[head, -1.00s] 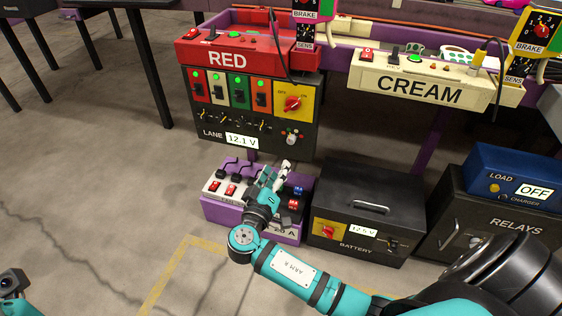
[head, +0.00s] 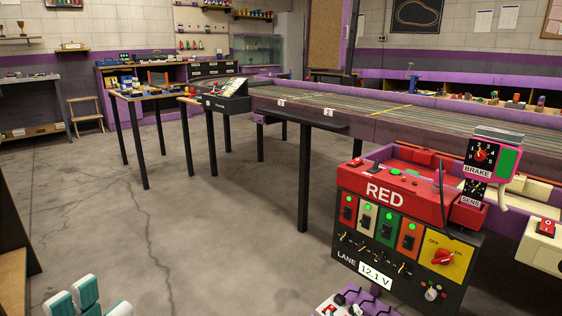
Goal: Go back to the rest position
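My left gripper (head: 88,298) shows only in part at the bottom left edge of the head view, as teal and white pieces over the bare floor. Its fingertips are not clear, so I cannot tell if it is open or shut. Nothing is seen held in it.
The long slot track table (head: 400,120) runs across the back right. Side tables (head: 150,95) and a small stool (head: 85,115) stand at the back left. The grey floor (head: 200,230) is clear in the middle.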

